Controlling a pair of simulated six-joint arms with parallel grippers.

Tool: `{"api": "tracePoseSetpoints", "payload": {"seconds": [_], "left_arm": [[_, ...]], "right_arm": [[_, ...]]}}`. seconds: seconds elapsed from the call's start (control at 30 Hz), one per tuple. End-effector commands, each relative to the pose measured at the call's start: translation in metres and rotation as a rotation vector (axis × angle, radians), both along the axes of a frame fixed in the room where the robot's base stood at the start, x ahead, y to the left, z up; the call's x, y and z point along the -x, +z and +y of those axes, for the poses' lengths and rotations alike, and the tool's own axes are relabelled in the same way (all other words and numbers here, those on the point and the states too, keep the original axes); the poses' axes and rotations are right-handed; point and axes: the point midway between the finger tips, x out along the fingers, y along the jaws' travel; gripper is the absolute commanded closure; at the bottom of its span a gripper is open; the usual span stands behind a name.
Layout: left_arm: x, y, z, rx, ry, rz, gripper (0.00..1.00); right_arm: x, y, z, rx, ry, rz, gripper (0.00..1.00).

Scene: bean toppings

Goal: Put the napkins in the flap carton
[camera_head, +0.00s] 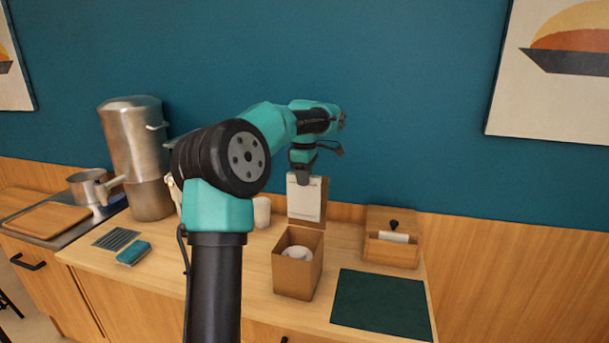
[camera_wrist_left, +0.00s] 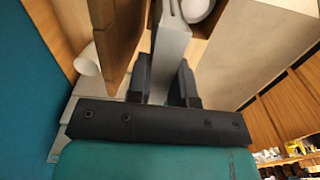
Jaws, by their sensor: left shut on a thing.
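My left gripper (camera_head: 303,179) is shut on the napkins (camera_head: 304,203), a flat white stack hanging upright. In the left wrist view the napkins (camera_wrist_left: 171,48) stand edge-on between the fingers of the gripper (camera_wrist_left: 163,72). The flap carton (camera_head: 295,279) is a brown box on the counter with its top open. Its raised flap (camera_head: 323,200) stands behind the napkins. The napkins hang above the back part of the carton's opening. A round white item (camera_head: 297,253) lies inside the carton. In the left wrist view the flap (camera_wrist_left: 112,38) is close beside the napkins. My right gripper is not in view.
A wooden box (camera_head: 390,256) with a white item in its slot stands right of the carton. A dark green mat (camera_head: 382,305) lies in front of it. A white cup (camera_head: 262,212), blue sponge (camera_head: 133,253) and steel urn (camera_head: 137,150) stand to the left.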

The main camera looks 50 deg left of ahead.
Motion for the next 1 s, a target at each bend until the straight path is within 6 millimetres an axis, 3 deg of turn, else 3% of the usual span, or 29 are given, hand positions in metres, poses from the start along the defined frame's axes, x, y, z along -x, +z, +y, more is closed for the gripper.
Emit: {"api": "tracePoseSetpoints", "payload": {"seconds": [1.0], "left_arm": [[0.0, -0.063, 0.0, 0.001, 0.0, 0.002, 1.0]], "right_arm": [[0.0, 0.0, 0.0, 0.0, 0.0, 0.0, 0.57]]}}
